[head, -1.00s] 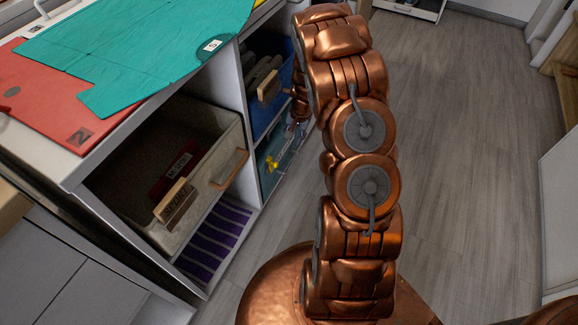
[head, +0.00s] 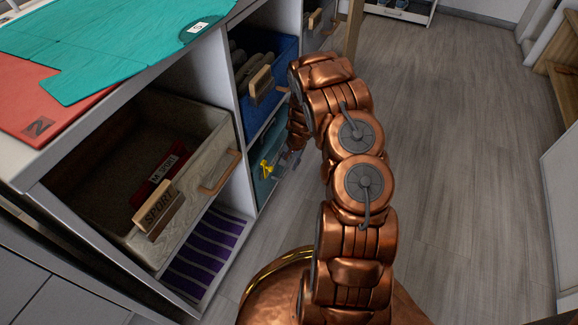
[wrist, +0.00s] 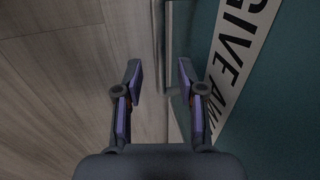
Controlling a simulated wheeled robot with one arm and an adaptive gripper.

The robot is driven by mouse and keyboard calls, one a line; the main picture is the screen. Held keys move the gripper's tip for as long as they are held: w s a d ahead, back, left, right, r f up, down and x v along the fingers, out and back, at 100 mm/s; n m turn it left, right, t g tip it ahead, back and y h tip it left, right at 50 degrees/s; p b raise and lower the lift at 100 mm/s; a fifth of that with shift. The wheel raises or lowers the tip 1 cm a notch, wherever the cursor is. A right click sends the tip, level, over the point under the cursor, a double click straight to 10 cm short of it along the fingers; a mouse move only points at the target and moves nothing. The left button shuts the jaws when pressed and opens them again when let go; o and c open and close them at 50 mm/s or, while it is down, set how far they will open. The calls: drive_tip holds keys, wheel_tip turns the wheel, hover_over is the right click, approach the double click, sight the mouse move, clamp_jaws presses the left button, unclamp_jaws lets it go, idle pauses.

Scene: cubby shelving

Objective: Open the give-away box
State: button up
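The give-away box is the teal box (head: 264,187) in the lower right cubby in the head view. In the wrist view its teal face (wrist: 282,100) fills the right side, with a white label reading "GIVE AWAY" (wrist: 237,50). My gripper (wrist: 158,68) is open, with its two fingers apart on either side of a thin grey edge at the box's left border. I cannot tell whether either finger touches it. In the head view my gripper is at the front of the teal box, largely hidden by my arm.
A grey "SPORT" box (head: 210,137) stands in the left cubby above a purple-striped shelf surface (head: 208,248). A blue box (head: 266,101) sits above the teal one. Teal (head: 120,45) and red (head: 40,105) sheets lie on the unit's top. The wooden floor (head: 460,180) to the right is clear.

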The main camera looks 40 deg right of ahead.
drive_tip(key=shift+w+f, duration=0.2)
drive_tip(key=shift+f, duration=0.65)
clamp_jaws()
